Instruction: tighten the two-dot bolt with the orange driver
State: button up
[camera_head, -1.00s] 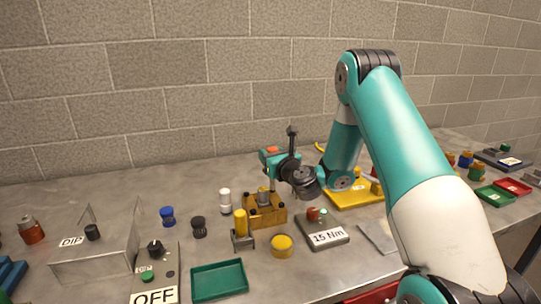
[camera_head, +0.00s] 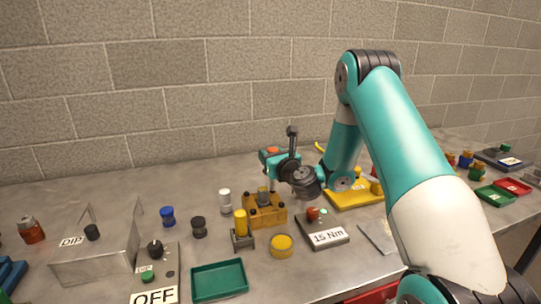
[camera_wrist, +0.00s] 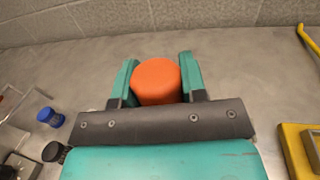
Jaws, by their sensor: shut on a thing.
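My gripper (camera_head: 273,160) is shut on the orange driver, whose round orange top (camera_wrist: 156,80) sits between the two teal fingers in the wrist view. In the head view the driver's orange top (camera_head: 272,150) shows just above the fingers. The driver is upright over a yellow-brown block (camera_head: 269,217) with dark bolts at its corners. A grey cylindrical piece (camera_head: 263,195) stands at the block's middle, below my gripper. I cannot tell whether the driver touches it. Dot marks on the bolts are too small to make out.
A yellow post on a grey stand (camera_head: 241,222), a white-topped cylinder (camera_head: 225,199) and a yellow round cap (camera_head: 281,245) stand close to the block. A "15 Nm" box (camera_head: 325,231) is to its right. A yellow tray (camera_head: 352,196) lies behind that box. A green tray (camera_head: 219,280) lies in front.

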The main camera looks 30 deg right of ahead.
notch_tip(320, 180, up, 7)
jog(key=p, duration=0.7)
jog(key=shift+r, duration=0.15)
jog(key=shift+s, duration=0.1)
